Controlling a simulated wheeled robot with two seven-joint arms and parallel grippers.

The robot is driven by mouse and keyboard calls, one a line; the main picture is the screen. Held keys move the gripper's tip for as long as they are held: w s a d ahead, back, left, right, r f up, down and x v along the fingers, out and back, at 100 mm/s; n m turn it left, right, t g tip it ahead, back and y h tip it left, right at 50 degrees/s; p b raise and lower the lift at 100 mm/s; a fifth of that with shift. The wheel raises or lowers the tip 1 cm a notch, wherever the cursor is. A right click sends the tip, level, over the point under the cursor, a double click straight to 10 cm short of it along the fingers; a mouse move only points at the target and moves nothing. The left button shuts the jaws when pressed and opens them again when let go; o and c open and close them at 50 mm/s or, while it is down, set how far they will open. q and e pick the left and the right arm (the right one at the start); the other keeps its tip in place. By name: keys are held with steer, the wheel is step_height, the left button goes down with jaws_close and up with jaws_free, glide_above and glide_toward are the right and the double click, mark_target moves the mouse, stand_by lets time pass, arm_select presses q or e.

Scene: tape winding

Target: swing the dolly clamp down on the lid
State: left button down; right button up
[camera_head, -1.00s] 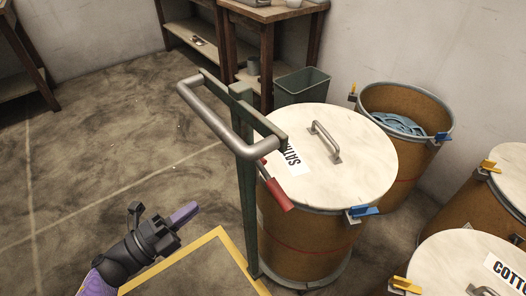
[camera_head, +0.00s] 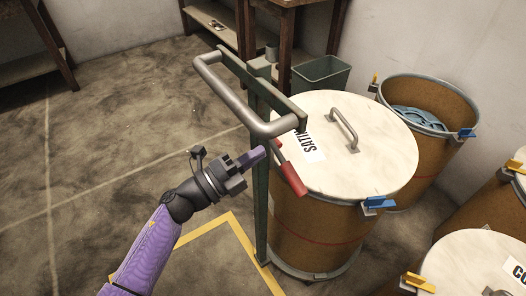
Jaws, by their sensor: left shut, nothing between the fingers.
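The dolly clamp has a red handle (camera_head: 291,177) that hangs angled down and to the right beside the dolly's green post (camera_head: 261,190). The white lid (camera_head: 380,165) with a metal handle and a label reading "SATIN" in part covers the brown drum (camera_head: 310,235). My left gripper (camera_head: 256,156) is shut and empty. Its purple fingertips are close to the post, left of and a little above the red handle. I cannot tell whether they touch the post. My right gripper is not in view.
The dolly's grey push handle (camera_head: 232,98) juts out above my left gripper. An open drum (camera_head: 428,98) stands behind, and other lidded drums stand at the right. The floor at left is clear.

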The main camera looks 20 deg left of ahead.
mark_target(275, 140)
arm_select(q)
steer(key=shift+x, duration=1)
steer(key=p, duration=0.2)
steer(key=w+d+r+g+p, duration=0.1)
steer(key=p, duration=0.1)
steer(key=shift+w+d+r+y, duration=0.1)
steer(key=shift+w+y, duration=0.15)
steer(key=shift+y, duration=0.15)
steer(key=shift+w+d+f, duration=0.2)
steer(key=shift+w+f, duration=0.05)
steer(key=shift+f, duration=0.05)
